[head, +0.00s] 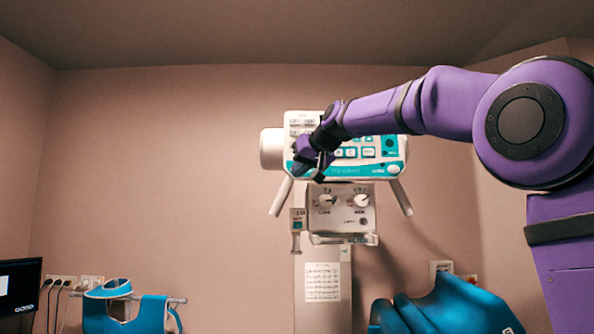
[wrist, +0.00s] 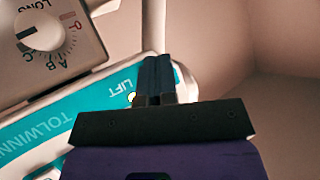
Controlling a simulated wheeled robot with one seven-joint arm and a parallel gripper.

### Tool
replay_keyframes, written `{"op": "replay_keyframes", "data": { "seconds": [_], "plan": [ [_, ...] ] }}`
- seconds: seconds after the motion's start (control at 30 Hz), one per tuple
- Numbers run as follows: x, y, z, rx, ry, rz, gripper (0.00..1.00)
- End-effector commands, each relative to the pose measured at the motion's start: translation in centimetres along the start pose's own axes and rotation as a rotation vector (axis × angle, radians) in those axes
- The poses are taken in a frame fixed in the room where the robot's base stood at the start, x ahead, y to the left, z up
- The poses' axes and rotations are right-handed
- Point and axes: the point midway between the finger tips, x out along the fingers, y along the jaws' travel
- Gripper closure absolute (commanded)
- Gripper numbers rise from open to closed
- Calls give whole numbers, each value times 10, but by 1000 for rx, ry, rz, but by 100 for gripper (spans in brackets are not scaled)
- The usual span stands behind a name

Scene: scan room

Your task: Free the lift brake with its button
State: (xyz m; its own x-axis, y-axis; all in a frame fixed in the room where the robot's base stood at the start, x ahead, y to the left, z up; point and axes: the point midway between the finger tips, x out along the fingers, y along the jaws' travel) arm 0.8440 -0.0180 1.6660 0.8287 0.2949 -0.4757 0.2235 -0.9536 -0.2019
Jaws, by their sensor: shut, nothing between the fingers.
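The machine's control head (head: 395,148), white with a teal panel, stands in the middle of the head view. My gripper (head: 320,174) is in front of its lower left part, fingers shut and empty. In the wrist view the gripper (wrist: 157,68) is over the edge of the teal panel (wrist: 60,125), right beside the word LIFT (wrist: 119,91). A small pale lit spot (wrist: 132,97) shows between that word and the fingers. The lift brake button itself does not show clearly; the fingers may cover it. I cannot tell whether the fingertips touch the panel.
A box with two knobs (head: 344,207) hangs under the panel; its LONG knob (wrist: 40,31) is near the fingers in the wrist view. Angled handles (head: 401,197) stick out at both sides. Blue padding (head: 440,308) is at lower right, a teal garment (head: 125,308) at lower left.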

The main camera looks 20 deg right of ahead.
Motion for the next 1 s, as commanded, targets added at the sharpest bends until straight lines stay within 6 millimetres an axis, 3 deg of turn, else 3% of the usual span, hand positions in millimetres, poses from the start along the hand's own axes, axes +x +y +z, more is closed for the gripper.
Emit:
{"op": "replay_keyframes", "data": {
  "seconds": [0.67,1.0],
  "plan": [
    [-11,-8,8,0,0,0,100],
    [-30,-22,21,0,1,-1,100]
  ]
}}
